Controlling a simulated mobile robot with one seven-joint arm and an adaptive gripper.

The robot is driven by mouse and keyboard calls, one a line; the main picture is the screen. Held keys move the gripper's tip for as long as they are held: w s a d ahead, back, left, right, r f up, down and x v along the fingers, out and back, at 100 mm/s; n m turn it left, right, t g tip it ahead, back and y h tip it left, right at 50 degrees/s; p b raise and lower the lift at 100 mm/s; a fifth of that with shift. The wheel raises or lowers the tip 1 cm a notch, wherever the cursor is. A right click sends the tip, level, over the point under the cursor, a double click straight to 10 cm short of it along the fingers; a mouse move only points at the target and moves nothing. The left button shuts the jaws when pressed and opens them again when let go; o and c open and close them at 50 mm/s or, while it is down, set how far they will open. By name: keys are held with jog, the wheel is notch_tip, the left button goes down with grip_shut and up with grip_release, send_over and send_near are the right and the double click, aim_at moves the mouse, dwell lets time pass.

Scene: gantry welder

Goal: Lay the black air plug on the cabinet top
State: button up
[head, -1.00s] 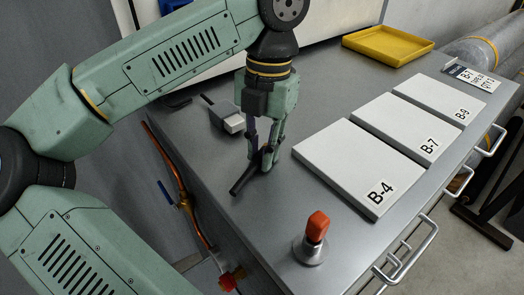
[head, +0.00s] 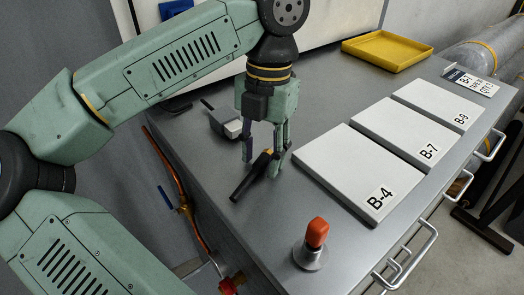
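The black air plug (head: 249,180) lies slanted on the grey cabinet top (head: 215,170), its near end toward the lower left.
White panels marked B-4 (head: 345,170), B-7 (head: 408,133) and B-9 (head: 440,103) lie to the right. A red-capped knob (head: 316,235) stands at the front. A yellow tray (head: 388,48) is at the back.

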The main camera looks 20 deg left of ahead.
aim_at(266, 153)
notch_tip(266, 153, up, 12)
jog(key=w+p, duration=0.1)
jog(key=p, duration=0.4)
jog(key=shift+w, duration=0.25)
jog(key=shift+d+f, duration=0.1)
dwell(0.8)
